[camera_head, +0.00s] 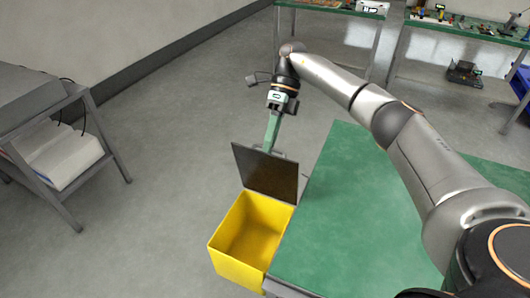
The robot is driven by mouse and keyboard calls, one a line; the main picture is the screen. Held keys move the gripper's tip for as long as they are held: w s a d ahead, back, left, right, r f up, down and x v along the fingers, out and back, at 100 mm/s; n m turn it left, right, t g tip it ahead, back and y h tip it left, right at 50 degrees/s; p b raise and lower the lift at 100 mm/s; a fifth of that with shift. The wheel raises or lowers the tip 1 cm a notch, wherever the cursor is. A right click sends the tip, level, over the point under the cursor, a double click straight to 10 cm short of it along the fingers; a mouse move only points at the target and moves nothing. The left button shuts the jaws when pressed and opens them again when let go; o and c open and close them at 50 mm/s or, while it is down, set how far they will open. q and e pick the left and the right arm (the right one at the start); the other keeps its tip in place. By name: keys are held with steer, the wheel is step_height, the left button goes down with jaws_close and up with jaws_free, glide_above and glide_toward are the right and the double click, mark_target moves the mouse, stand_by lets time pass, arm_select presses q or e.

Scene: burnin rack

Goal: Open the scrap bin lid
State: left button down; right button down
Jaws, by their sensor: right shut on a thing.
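The yellow scrap bin (238,260) stands beside the left edge of the green table, and its empty-looking yellow inside shows from above. Its dark lid (265,174) stands steeply raised at the far side of the bin. My right gripper (269,148) reaches down from above and is shut on the upper edge of the lid. The exact contact is partly hidden behind the lid. My left gripper is not in view.
The green table (345,220) is bare to the right of the bin, under my right arm. A grey rack (75,140) stands at the left. Green benches with small items (465,20) stand at the back. The floor between is clear.

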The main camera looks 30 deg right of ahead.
steer(key=shift+w+d+f, duration=0.1)
steer(key=shift+d+f, duration=0.4)
steer(key=shift+f, duration=0.05)
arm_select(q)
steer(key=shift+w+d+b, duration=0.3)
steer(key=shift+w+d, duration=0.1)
arm_select(e)
steer(key=shift+w+d, duration=0.1)
steer(key=c, duration=0.9)
jaws_free()
steer(key=shift+w+y, duration=0.1)
steer(key=shift+y, duration=0.2)
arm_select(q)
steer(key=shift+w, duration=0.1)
arm_select(e)
steer(key=shift+r, duration=0.1)
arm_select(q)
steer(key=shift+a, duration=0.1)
arm_select(e)
steer(key=shift+r, duration=0.1)
